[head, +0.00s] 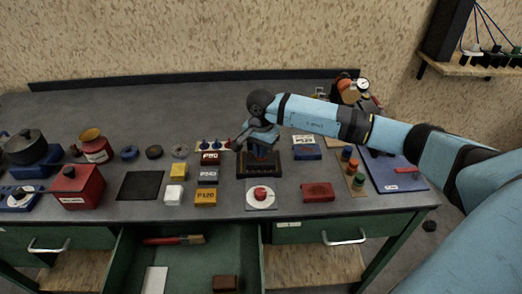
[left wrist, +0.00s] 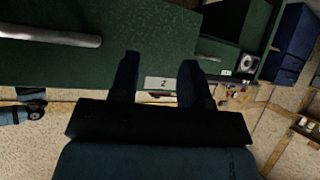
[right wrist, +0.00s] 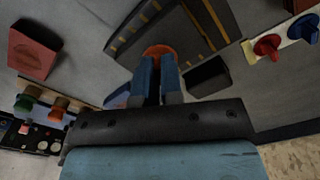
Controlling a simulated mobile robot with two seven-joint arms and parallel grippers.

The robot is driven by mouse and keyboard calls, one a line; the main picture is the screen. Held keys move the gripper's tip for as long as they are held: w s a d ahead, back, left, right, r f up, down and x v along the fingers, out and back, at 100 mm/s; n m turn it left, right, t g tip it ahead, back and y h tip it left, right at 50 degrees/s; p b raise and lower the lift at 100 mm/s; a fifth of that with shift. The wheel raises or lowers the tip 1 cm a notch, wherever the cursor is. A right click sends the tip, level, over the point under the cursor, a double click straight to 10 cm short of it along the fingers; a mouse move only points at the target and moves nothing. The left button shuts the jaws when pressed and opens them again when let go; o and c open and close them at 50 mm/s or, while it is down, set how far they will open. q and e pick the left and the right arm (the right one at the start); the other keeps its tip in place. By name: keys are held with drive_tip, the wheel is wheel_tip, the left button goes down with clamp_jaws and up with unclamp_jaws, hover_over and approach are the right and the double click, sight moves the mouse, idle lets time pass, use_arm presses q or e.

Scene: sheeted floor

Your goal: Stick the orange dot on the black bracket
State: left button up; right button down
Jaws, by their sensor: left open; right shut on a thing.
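My right gripper (head: 260,150) is over the black bracket (head: 258,172), near the middle of the bench. In the right wrist view its fingers (right wrist: 158,62) are shut on the orange dot (right wrist: 158,49), which shows as a rounded orange edge at their tips. Dark surfaces with yellow-orange dashes (right wrist: 205,22) lie just beyond it; I cannot tell whether the dot touches them. The fingers hide part of the dot, and it cannot be made out in the head view. My left gripper (left wrist: 159,72) is open and empty, facing a green drawer front; it is outside the head view.
A white disc with a red knob (head: 260,197) lies in front of the bracket, with a red block (head: 318,192) to its right. Labelled yellow and grey blocks (head: 205,197) stand left. A green drawer (head: 190,265) is open below, holding a brush (head: 175,240).

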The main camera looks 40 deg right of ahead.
use_arm(q)
drive_tip(key=shift+f+b, duration=0.4)
drive_tip(key=shift+b, duration=0.05)
use_arm(e)
drive_tip(key=shift+f, duration=0.5)
drive_tip(key=shift+r, duration=0.1)
drive_tip(key=c, duration=1.2)
unclamp_jaws()
use_arm(q)
drive_tip(key=shift+r, duration=0.1)
drive_tip(key=shift+w+d, duration=0.1)
drive_tip(key=shift+d, duration=0.05)
use_arm(e)
wheel_tip(320, 180, up, 14)
drive_tip(key=shift+f, duration=0.1)
use_arm(q)
drive_tip(key=shift+r, duration=0.1)
